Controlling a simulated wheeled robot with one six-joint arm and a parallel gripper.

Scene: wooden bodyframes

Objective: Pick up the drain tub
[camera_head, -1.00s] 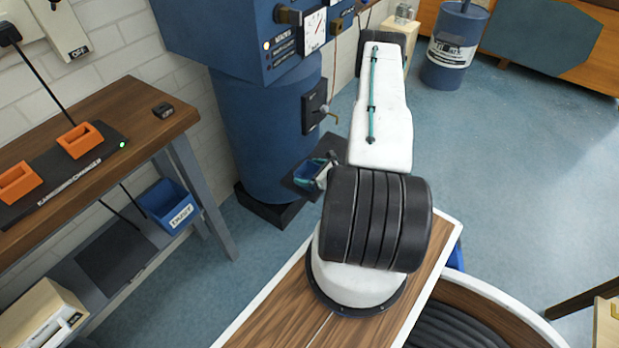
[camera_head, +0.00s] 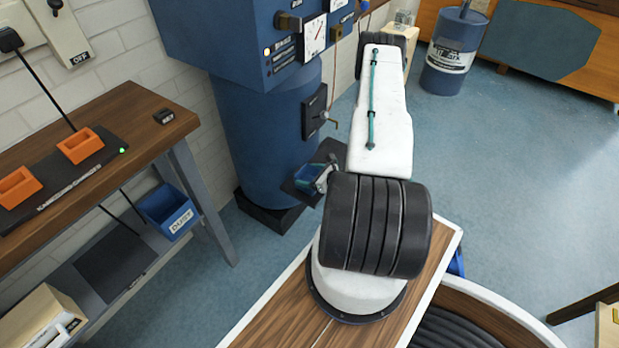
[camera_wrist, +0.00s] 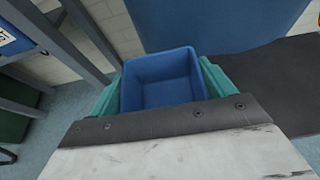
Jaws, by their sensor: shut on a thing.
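The drain tub (camera_wrist: 160,82) is a small blue open-topped box, empty inside as far as I see. In the wrist view it sits between the two teal fingers of my gripper (camera_wrist: 163,85), which press on its left and right sides. In the head view the tub (camera_head: 314,174) shows small and partly hidden at the foot of the blue tank, beside the dark tray, with my gripper (camera_head: 322,177) at it. I cannot tell whether the tub touches the tray.
The blue tank (camera_head: 265,140) with a drain tap (camera_head: 330,122) stands just behind the tub. A dark tray (camera_head: 297,186) lies at its foot. A wooden workbench (camera_head: 120,110) with a shelf and labelled blue bin (camera_head: 168,208) stands left. Floor to the right is open.

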